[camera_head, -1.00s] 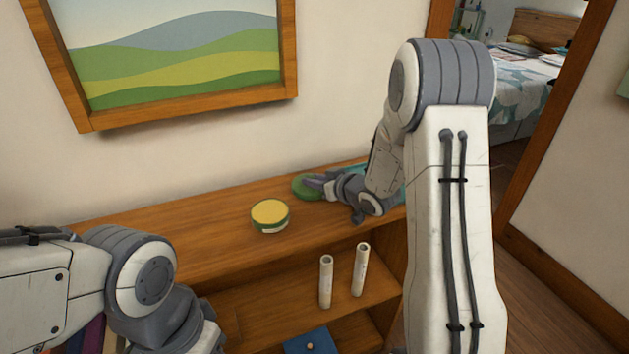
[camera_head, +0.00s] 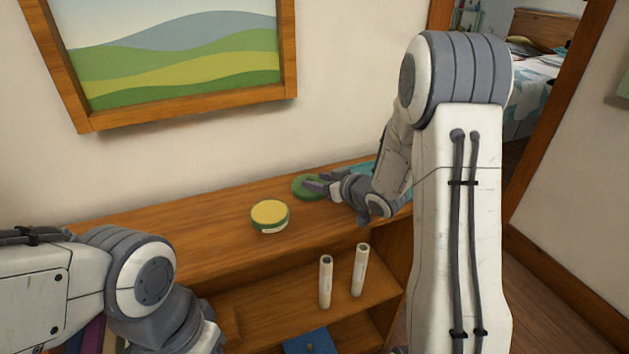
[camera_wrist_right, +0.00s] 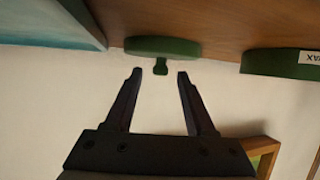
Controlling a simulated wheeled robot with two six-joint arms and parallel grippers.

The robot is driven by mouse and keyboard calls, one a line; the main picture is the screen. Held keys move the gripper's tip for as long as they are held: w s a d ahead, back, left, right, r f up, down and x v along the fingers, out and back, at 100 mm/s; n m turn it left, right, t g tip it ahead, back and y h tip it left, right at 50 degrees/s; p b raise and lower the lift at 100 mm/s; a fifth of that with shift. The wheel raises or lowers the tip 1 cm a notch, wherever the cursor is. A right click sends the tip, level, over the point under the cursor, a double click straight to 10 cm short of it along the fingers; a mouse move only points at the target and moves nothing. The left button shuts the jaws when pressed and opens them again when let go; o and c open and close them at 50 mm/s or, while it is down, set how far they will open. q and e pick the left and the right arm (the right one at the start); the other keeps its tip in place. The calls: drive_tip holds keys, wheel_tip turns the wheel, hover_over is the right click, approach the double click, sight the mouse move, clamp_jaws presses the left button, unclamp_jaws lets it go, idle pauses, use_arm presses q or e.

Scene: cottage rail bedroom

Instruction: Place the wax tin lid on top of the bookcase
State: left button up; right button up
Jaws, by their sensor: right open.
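The green wax tin lid (camera_head: 301,188) lies on the wooden top of the bookcase (camera_head: 205,225), near the wall. My right gripper (camera_head: 314,183) is open just right of the lid and partly covers it. In the right wrist view the lid (camera_wrist_right: 165,46) shows with its small knob just beyond the two spread fingertips (camera_wrist_right: 159,74); nothing is held between them. The wax tin (camera_head: 269,214), yellow on top with a green side, stands left of the lid and nearer to me. My left arm shows at lower left, but its gripper is out of view.
A teal item (camera_head: 362,168) lies behind my right wrist at the bookcase's right end. Two pale tubes (camera_head: 326,282) stand on the shelf below, with a blue item (camera_head: 310,342) lower down. A framed picture (camera_head: 180,55) hangs above. The left part of the top is clear.

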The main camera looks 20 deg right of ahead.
drive_tip(key=v, duration=1)
drive_tip(key=a, duration=0.2)
drive_tip(key=a+g+h, duration=0.1)
drive_tip(key=a+f+g+h, duration=0.1)
drive_tip(key=a, duration=0.1)
drive_tip(key=shift+w+a+n, duration=0.15)
drive_tip(key=shift+a+n, duration=0.2)
drive_tip(key=shift+n, duration=0.05)
drive_tip(key=s+a+g, duration=0.1)
drive_tip(key=a, duration=0.1)
drive_tip(key=s+a, duration=0.2)
drive_tip(key=s+a+f+g+h, duration=0.1)
drive_tip(key=a, duration=0.1)
drive_tip(key=shift+s+a+g, duration=0.1)
drive_tip(key=shift+s+g, duration=0.2)
drive_tip(key=s+a+n+g, duration=0.1)
drive_tip(key=s+a+g, duration=0.3)
drive_tip(key=s, duration=0.7)
drive_tip(key=s+a+n+g, duration=0.2)
drive_tip(key=s+a+g, duration=0.2)
drive_tip(key=s, duration=0.8)
drive_tip(key=shift+a, duration=1.15)
drive_tip(key=shift+r+p, duration=0.25)
drive_tip(key=shift+p, duration=0.1)
